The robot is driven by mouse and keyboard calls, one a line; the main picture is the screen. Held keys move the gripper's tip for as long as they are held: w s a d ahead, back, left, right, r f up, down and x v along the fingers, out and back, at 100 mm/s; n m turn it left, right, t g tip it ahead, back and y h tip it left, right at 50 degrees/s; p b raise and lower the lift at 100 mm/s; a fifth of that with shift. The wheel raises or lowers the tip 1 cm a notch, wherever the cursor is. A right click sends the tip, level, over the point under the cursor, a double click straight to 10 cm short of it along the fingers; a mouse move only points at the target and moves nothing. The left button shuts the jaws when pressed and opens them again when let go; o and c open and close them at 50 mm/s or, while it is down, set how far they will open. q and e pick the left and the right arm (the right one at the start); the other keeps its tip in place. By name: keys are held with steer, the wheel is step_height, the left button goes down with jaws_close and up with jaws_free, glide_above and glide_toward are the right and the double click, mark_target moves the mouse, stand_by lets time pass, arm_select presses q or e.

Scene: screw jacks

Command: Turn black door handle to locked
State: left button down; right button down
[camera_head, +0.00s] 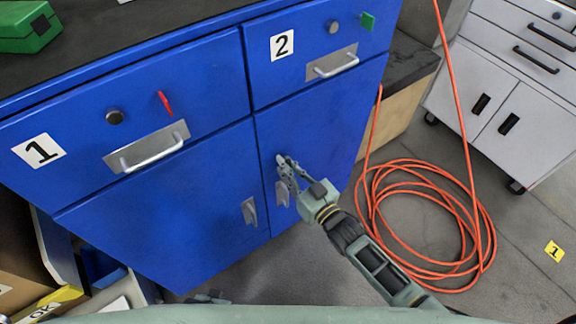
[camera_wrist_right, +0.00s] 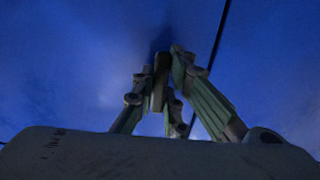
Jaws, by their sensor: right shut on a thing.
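My right gripper (camera_head: 287,163) reaches the upper left part of the right blue cabinet door (camera_head: 326,130), above its pull handle. It is shut on a small dark handle (camera_wrist_right: 160,82) at the door face; in the right wrist view the right gripper (camera_wrist_right: 166,68) has its fingers on either side of it.
The left door has a metal pull (camera_head: 249,211). An orange hose (camera_head: 480,225) lies coiled on the floor at right.

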stand_by(0.3)
steer(key=c, duration=1.8)
jaws_free()
steer(key=shift+o, duration=0.2)
steer(key=v, duration=1.2)
